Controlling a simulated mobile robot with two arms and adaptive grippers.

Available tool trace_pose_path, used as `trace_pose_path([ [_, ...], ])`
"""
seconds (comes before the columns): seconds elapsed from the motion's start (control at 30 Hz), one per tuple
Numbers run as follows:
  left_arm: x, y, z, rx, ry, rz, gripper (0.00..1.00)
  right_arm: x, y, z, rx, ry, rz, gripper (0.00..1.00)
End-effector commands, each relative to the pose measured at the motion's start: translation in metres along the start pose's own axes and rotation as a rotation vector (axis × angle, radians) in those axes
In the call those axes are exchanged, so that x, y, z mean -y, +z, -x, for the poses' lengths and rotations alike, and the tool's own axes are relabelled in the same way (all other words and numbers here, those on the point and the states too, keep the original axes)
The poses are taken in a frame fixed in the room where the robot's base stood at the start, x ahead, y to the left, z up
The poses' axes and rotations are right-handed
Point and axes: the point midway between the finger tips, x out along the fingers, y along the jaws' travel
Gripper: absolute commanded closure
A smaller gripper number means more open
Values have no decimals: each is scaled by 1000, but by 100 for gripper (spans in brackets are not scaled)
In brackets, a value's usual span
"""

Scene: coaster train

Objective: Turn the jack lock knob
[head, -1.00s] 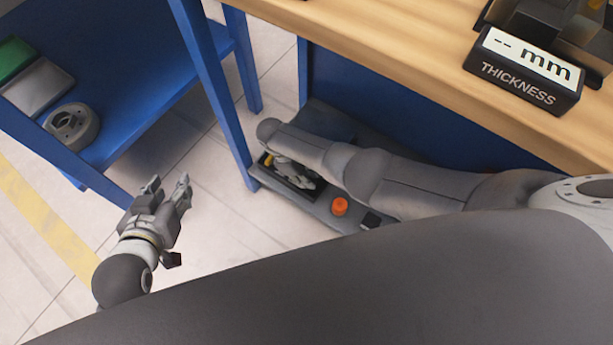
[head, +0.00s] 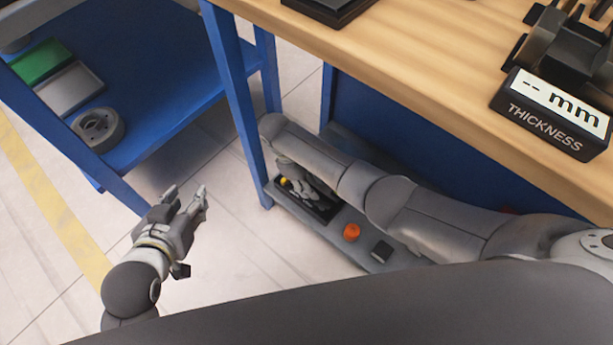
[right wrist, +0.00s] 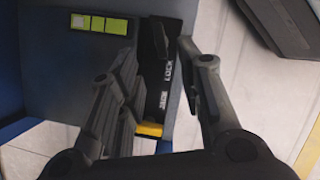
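The jack lock knob looks like a dark bar (right wrist: 156,45) on a panel lettered JACK LOCK (right wrist: 166,82) in the right wrist view. My right gripper (right wrist: 160,62) has its fingers apart, one on each side of this dark bar; I cannot tell whether they touch it. In the head view, my right gripper (head: 303,184) is low over a black-framed panel (head: 322,212) on the grey console under the workbench, and hides most of the panel. My left gripper (head: 187,199) is open and empty above the floor, left of the console.
An orange knob (head: 351,232) and a small black square (head: 382,250) sit on the console right of the panel. The wooden bench (head: 400,75), with its thickness display (head: 550,113), overhangs it. A blue leg (head: 236,105) stands close by. A blue shelf (head: 165,118) is at left.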

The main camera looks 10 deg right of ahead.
Motion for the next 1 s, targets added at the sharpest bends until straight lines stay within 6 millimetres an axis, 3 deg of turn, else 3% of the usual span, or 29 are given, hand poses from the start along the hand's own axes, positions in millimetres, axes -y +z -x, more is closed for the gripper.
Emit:
trace_pose_path([
  [0.1, 0, 0, 0, 0, 0, 0, 60, 0, -1, 19, -2, 0, 0, 66],
  [0.3, 0, 0, 0, 0, 0, 0, 60, 0, 0, 33, 0, 0, -1, 66],
  [0.87, 0, 0, 0, 0, 0, 0, 60, 0, 0, 34, -1, -1, 0, 66],
  [1.0, 0, 0, 0, 0, 0, 0, 60, 9, -6, 29, -43, -4, -4, 66],
])
